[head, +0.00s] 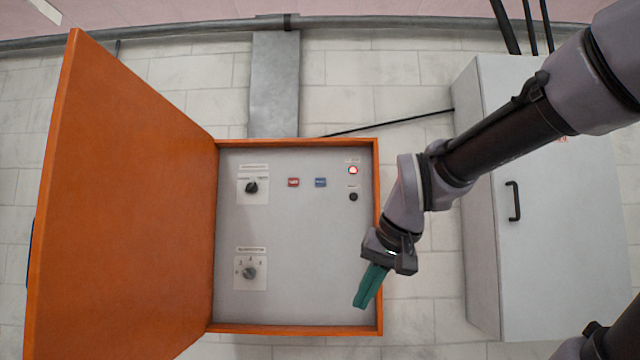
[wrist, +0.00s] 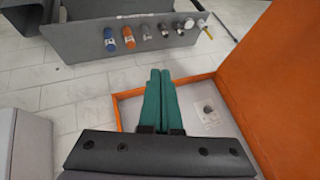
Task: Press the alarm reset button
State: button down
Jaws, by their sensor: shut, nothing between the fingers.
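An orange box with its door open holds a grey control panel (head: 300,230) in the head view. A glowing red lamp (head: 353,170) sits at the panel's upper right, with a small black button (head: 353,197) just below it. Their labels are too small to read, so I cannot confirm which control is the alarm reset. My gripper (head: 362,306), with green fingers, is shut and empty. In the head view it appears over the panel's lower right, below the black button. The wrist view shows the closed fingers (wrist: 160,72) over the box's edge; the lamp and black button are not visible there.
The panel also has a red rectangular control (head: 293,182), a blue one (head: 320,182), and two rotary switches (head: 251,188) (head: 249,273). The open orange door (head: 130,200) blocks the left. A grey cabinet (head: 550,240) stands right. The wrist view shows another grey panel (wrist: 85,45) with several fittings.

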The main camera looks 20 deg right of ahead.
aim_at(320, 182)
jog(key=w+d+r+n+t+y, duration=0.1)
jog(key=w+r+n+t, duration=0.3)
jog(key=w+r, duration=2.4)
jog(key=w+n+y, duration=0.1)
jog(key=w, duration=0.2)
jog(key=shift+w+d+r, duration=0.2)
jog(key=shift+w+d, duration=0.1)
jog(key=shift+w+d, duration=0.45)
jog(key=shift+w, duration=0.95)
jog(key=shift+w+d, duration=0.5)
jog(key=shift+w, duration=0.9)
jog(key=shift+w+d, duration=0.45)
jog(key=shift+w, duration=0.95)
jog(key=shift+w, duration=0.1)
jog(key=shift+w+d, duration=0.15)
jog(key=shift+w, duration=0.15)
